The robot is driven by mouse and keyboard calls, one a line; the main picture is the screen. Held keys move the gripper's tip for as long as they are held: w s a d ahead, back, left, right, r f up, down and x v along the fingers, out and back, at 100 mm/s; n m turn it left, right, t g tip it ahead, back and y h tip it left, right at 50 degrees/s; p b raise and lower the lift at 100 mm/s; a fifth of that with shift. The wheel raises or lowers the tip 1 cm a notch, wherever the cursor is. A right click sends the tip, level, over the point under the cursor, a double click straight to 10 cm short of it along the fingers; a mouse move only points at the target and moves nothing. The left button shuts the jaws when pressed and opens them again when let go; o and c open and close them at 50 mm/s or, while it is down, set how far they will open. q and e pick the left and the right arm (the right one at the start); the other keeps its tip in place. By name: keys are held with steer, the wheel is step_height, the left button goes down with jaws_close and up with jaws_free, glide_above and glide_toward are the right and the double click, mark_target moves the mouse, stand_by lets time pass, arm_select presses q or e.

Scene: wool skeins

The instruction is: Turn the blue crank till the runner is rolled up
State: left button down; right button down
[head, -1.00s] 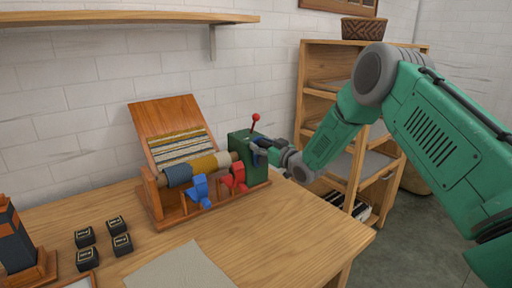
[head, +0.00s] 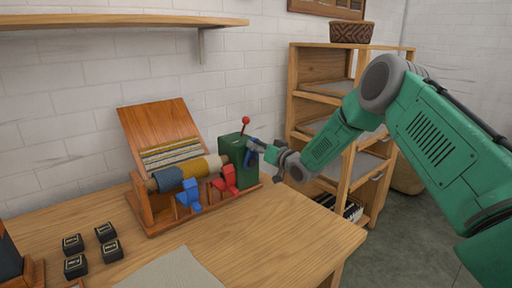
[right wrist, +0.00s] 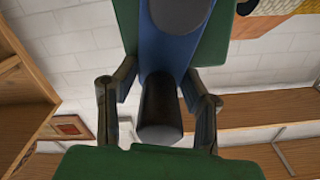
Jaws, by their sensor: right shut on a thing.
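The blue crank (head: 253,147) sits on the right side of a green box (head: 234,152) at the end of the winding stand. My right gripper (head: 270,152) comes in from the right and is shut on the crank's handle. In the right wrist view, the blue crank arm (right wrist: 165,45) ends in a dark handle (right wrist: 159,108) between my two fingers. The striped runner (head: 173,153) covers only the lower part of the sloped wooden board (head: 158,122). More of it is wound on the roller (head: 180,173), in blue and mustard. My left gripper is out of view.
A red-knobbed lever (head: 245,121) stands on the green box. A blue piece (head: 188,196) and a red piece (head: 225,182) sit in front of the roller. Several small black blocks (head: 76,266) and a grey mat (head: 172,270) lie on the table. A shelf unit (head: 300,110) stands at right.

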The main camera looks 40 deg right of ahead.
steer(key=shift+s+d+f, duration=0.1)
steer(key=shift+d+f, duration=0.1)
steer(key=c, duration=1.3)
jaws_free()
steer(key=shift+d, duration=0.1)
steer(key=s, duration=0.8)
steer(key=s+d, duration=0.1)
steer(key=s, duration=0.2)
steer(key=shift+s+f, duration=0.1)
steer(key=shift+s, duration=0.3)
